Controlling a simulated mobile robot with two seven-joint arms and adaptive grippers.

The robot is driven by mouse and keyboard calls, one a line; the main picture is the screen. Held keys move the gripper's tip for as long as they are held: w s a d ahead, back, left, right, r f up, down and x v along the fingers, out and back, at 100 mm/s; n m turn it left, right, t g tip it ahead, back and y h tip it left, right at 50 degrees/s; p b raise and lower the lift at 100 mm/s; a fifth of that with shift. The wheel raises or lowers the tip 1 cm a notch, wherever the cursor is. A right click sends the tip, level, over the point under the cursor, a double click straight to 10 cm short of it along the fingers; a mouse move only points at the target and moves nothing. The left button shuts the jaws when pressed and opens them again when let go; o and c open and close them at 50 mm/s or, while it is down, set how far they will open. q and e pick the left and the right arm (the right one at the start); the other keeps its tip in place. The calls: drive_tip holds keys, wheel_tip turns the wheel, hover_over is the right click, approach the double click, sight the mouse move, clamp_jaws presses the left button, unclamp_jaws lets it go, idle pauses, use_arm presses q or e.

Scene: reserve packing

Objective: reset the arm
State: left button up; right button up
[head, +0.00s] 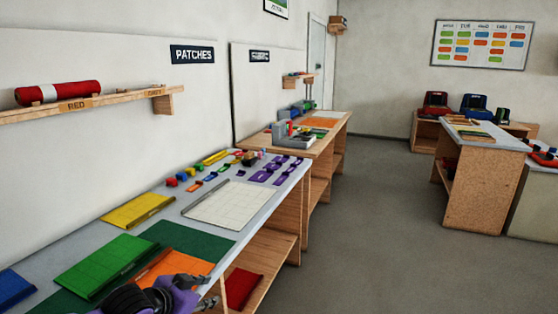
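My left gripper (210,291) is at the bottom edge of the head view, at the front of the near workbench (225,195). Its two grey fingertips stand apart with nothing seen between them. Part of its dark and purple body is cut off by the picture's edge. It is beside an orange folder (178,267), and I cannot tell whether they touch. My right gripper is not in view.
The near bench holds a green folder (105,262), a yellow folder (137,210), a white gridded board (230,203) and several small coloured pieces. A shelf (110,101) bears a red roll (58,92). Open floor (375,220) lies to the right.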

use_arm(q)
drive_tip(key=s+f+n+y, duration=0.1)
drive_tip(key=s+f+n, duration=0.1)
drive_tip(key=s+f, duration=0.6)
drive_tip(key=s+f+n+y+p, duration=0.1)
drive_tip(key=s+f+n, duration=0.2)
drive_tip(key=s+f, duration=0.5)
drive_tip(key=s+f+n+y+p, duration=0.1)
drive_tip(key=s+f, duration=0.7)
drive_tip(key=s, duration=1.6)
drive_tip(key=shift+a+n+g+y, duration=0.3)
drive_tip(key=shift+a+n+g, duration=0.15)
drive_tip(key=shift+n, duration=0.25)
